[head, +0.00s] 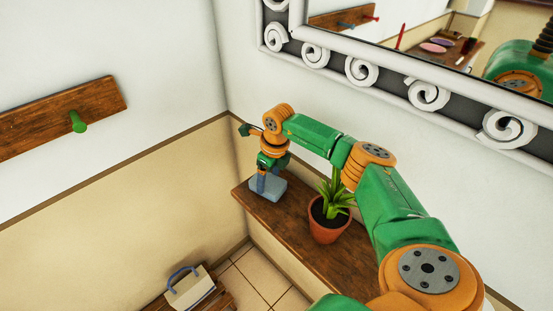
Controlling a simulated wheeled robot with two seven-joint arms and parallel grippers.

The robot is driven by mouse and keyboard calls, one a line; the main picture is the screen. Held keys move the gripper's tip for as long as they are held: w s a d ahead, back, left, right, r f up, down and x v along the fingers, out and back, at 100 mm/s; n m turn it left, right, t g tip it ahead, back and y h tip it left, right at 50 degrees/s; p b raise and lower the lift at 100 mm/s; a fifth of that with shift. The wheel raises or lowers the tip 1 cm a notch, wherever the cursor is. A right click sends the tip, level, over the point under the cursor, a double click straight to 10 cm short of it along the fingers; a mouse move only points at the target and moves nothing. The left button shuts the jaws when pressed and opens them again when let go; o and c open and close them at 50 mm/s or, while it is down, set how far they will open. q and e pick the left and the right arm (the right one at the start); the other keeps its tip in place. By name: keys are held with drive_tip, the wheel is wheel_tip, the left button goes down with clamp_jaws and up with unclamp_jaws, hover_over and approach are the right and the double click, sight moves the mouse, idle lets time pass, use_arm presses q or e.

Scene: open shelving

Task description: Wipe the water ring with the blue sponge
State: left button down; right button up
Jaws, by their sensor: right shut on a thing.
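The blue sponge (270,190) is at the left end of the brown wooden shelf (335,264). My right gripper (268,184) points down and is shut on the sponge. The sponge appears low over the shelf top; I cannot tell whether it presses on the wood. I cannot make out the water ring; the sponge, the gripper or the arm may hide it. My left gripper is not in view.
A potted plant (328,230) stands on the shelf to the right of the sponge, close below my right arm. A framed mirror (420,60) hangs above. A wooden peg rail (60,118) is at left. A bag (190,289) sits lower down.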

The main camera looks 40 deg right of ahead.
drive_tip(key=shift+s+a, duration=0.1)
drive_tip(key=shift+a, duration=0.45)
drive_tip(key=shift+s+a+f+p, duration=0.15)
drive_tip(key=shift+a+p, duration=0.2)
drive_tip(key=shift+a, duration=0.4)
drive_tip(key=shift+s+a+p, duration=0.1)
drive_tip(key=shift+a+p, duration=0.2)
drive_tip(key=shift+a, duration=0.45)
drive_tip(key=shift+a+f, duration=0.1)
drive_tip(key=shift+a, duration=0.15)
wheel_tip(320, 180, up, 6)
drive_tip(key=p, duration=0.4)
drive_tip(key=shift+w, duration=0.15)
